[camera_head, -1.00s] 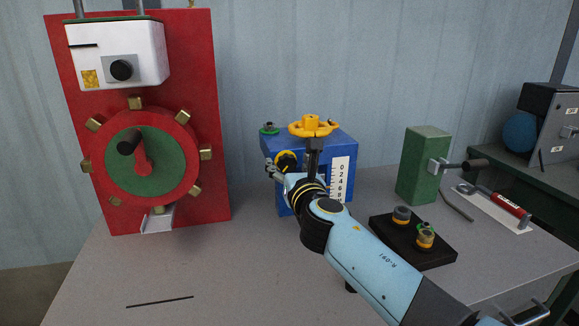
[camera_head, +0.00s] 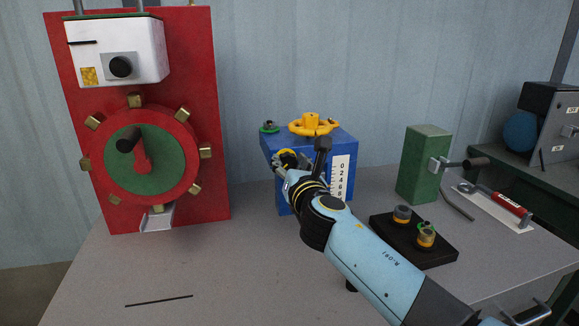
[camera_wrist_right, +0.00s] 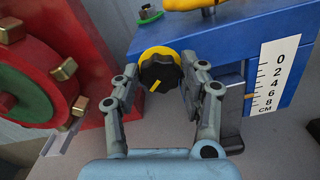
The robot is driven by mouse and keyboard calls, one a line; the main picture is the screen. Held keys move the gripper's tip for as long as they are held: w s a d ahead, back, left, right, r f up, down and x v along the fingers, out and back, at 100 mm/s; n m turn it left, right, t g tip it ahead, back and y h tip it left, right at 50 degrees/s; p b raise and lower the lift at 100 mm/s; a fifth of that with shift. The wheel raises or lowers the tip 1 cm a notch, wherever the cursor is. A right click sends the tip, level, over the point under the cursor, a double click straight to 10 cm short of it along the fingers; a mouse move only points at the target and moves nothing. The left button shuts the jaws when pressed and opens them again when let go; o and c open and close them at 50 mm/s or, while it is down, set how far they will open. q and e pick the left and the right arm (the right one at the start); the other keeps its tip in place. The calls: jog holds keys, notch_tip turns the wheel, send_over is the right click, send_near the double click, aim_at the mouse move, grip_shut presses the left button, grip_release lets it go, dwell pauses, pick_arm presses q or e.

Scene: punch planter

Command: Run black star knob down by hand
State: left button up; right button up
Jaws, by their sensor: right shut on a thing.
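The black star knob (camera_wrist_right: 160,72) sits in a yellow ring on the front of the blue box (camera_wrist_right: 235,42). A short yellow mark on it points down and left in the right wrist view. My right gripper (camera_wrist_right: 158,72) is shut on this knob, one finger on each side. In the head view the right gripper (camera_head: 277,165) is at the upper front of the blue box (camera_head: 345,150), and my wrist partly hides the knob. A white scale (camera_head: 339,178) marked in centimetres is on the box front, right of the knob. My left gripper is out of view.
A yellow handwheel (camera_head: 312,124) and a small green-ringed part (camera_head: 269,128) are on top of the box. A red panel with a wheel (camera_head: 215,120) stands left. A black tray (camera_head: 440,258) and a green block (camera_head: 425,160) are right. The front left table is mostly clear.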

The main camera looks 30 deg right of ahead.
jog(key=m+b, duration=0.1)
jog(key=m, duration=0.2)
jog(key=m+b, duration=0.1)
jog(key=m, duration=0.3)
jog(key=shift+d+f+b, duration=0.1)
jog(key=shift+f+b, duration=0.1)
jog(key=shift+b, duration=0.1)
jog(key=m+b, duration=0.1)
jog(key=m, duration=0.2)
jog(key=shift+m+b, duration=0.35)
jog(key=shift+m, duration=0.05)
jog(key=m+b, duration=0.1)
jog(key=m, duration=0.2)
jog(key=shift+f+m+b, duration=0.15)
jog(key=shift+m+b, duration=0.15)
jog(key=shift+b, duration=0.05)
jog(key=m+b, duration=0.1)
jog(key=m, duration=0.2)
jog(key=shift+f+m+b, duration=0.1)
jog(key=shift+m+b, duration=0.2)
jog(key=shift+b, duration=0.1)
jog(key=shift+f+m+b, duration=0.1)
jog(key=shift+m+b, duration=2.45)
jog(key=shift+m, duration=2.85)
